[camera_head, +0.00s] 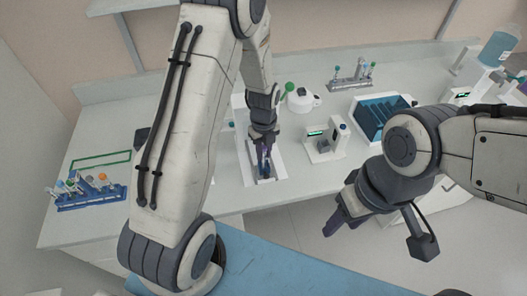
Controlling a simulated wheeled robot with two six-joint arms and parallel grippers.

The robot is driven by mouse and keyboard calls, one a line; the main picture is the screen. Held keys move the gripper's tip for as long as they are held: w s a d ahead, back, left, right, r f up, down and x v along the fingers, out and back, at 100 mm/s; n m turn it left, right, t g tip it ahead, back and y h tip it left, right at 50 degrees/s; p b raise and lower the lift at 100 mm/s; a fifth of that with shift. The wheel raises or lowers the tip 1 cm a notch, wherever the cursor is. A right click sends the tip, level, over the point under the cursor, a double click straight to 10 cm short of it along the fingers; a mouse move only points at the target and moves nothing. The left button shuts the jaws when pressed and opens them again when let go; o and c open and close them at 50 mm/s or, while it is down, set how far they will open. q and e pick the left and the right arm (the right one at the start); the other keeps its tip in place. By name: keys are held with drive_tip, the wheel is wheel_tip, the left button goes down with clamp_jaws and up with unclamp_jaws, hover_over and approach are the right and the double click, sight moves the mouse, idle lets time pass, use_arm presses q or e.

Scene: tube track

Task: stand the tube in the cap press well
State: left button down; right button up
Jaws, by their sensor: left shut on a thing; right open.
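A green knob (289,87) shows behind the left wrist. My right gripper (338,218) is open and empty in front of the counter, away from the press.
A blue rack with several capped tubes (90,198) stands at the left, near a green outline. A small white device with a display (325,143) is right of the press. A dark blue slotted box (382,119) and another tube rack (351,80) stand farther back right.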

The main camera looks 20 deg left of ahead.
use_arm(q)
drive_tip(key=c, duration=0.7)
unclamp_jaws()
wheel_tip(320, 180, up, 10)
drive_tip(key=shift+r+b, duration=0.25)
drive_tip(key=shift+b, duration=0.9)
